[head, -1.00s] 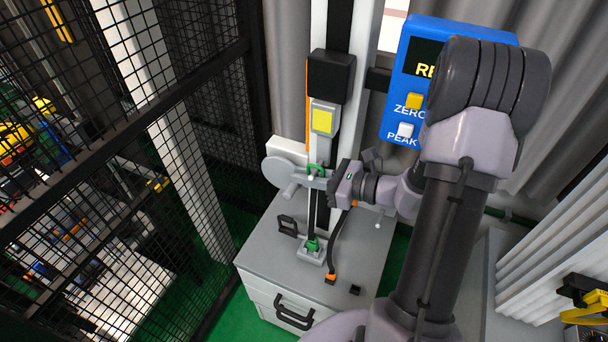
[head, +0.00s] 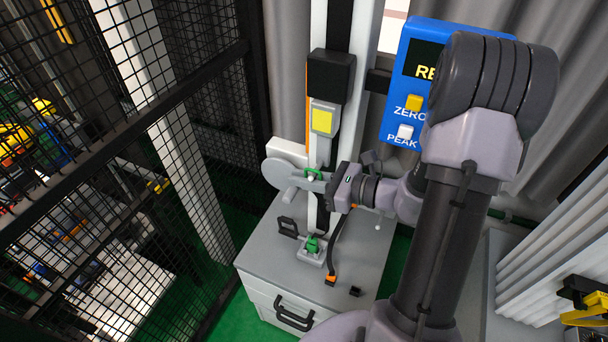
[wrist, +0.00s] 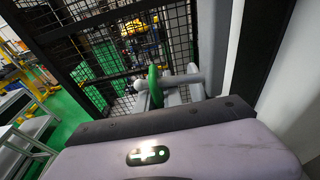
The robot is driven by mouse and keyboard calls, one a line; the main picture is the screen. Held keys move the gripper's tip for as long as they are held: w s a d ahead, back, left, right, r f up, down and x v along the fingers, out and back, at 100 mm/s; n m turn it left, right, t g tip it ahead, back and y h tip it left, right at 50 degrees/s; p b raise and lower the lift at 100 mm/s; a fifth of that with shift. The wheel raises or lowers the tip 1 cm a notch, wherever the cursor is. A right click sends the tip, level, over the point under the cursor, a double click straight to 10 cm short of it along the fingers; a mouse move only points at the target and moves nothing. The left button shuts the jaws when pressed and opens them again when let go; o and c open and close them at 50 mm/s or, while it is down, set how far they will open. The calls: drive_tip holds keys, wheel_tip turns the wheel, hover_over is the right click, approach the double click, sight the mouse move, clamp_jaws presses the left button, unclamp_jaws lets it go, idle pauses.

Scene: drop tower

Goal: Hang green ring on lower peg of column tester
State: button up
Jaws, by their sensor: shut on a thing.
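The green ring (head: 314,172) is at my gripper (head: 322,181), beside the column (head: 339,40) of the tester. My gripper is shut on the ring and comes in from the right. In the wrist view the ring (wrist: 154,86) is upright and seen nearly edge-on. It crosses a pale grey peg (wrist: 182,79) whose end shows on its left, so the ring looks to be around the peg; I cannot tell for certain. In the head view a small white peg tip (head: 311,178) shows at the ring. The fingertips are partly hidden.
A black block (head: 331,77) with a yellow-faced unit (head: 322,121) sits above on the column. A pale disc (head: 278,173) is left of the ring. A green fitting (head: 312,244) stands on the grey cabinet (head: 262,256). A blue readout box (head: 396,120) is at right, black mesh fencing (head: 110,110) at left.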

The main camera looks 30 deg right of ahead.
drive_tip(key=shift+s+a+b, duration=0.2)
drive_tip(key=shift+s+a, duration=0.55)
drive_tip(key=shift+a, duration=0.2)
drive_tip(key=shift+s+a+b, duration=0.2)
drive_tip(key=shift+s+a, duration=0.5)
drive_tip(key=shift+a, duration=0.2)
